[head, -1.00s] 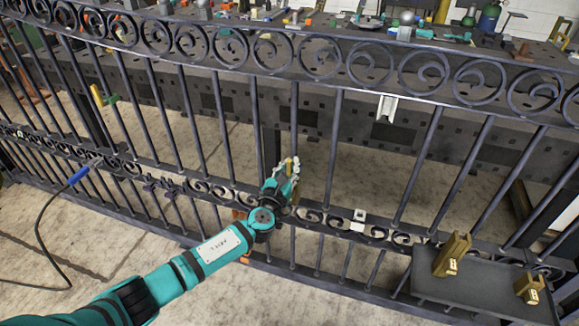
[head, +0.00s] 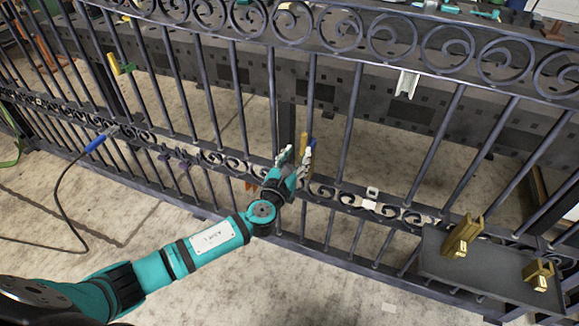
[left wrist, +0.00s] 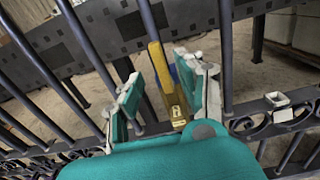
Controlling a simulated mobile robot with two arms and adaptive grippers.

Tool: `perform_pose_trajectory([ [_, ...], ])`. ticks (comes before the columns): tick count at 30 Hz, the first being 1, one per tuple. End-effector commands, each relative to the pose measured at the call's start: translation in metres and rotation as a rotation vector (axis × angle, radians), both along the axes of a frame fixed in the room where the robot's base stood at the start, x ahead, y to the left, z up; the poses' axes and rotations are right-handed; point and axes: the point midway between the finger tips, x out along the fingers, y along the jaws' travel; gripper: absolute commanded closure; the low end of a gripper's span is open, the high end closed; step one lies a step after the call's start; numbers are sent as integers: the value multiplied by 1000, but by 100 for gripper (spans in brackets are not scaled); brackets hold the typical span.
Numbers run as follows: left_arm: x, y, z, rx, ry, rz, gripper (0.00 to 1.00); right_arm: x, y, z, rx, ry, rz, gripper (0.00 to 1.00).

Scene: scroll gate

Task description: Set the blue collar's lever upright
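A yellow lever (left wrist: 158,66) stands between the fingers, closer to the right one, with a slight tilt. A brass block (left wrist: 177,108) sits below the lever. In the head view the yellow lever (head: 304,139) shows just behind the fingertips. I cannot tell whether the fingers touch it.
The dark scroll gate (head: 349,130) spans the view. Another yellow lever with a green part (head: 121,68) is on a bar at upper left. A grey tray (head: 490,278) with brass pieces (head: 462,236) is at right. A blue-handled tool with a cable (head: 95,143) is at left.

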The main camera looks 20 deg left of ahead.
Motion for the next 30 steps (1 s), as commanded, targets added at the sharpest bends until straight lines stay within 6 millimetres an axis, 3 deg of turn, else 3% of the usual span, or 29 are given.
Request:
perform_pose_trajectory([
  [4,-31,1,-1,1,3,-2,62,0,0,0,0,1,0,60],
  [10,-54,2,0,2,1,0,62,0,0,0,0,1,1,60],
  [27,-58,2,0,1,0,1,62,-1,0,0,0,1,1,60],
  [30,-59,5,-10,-44,27,15,62,0,0,0,0,1,0,60],
])
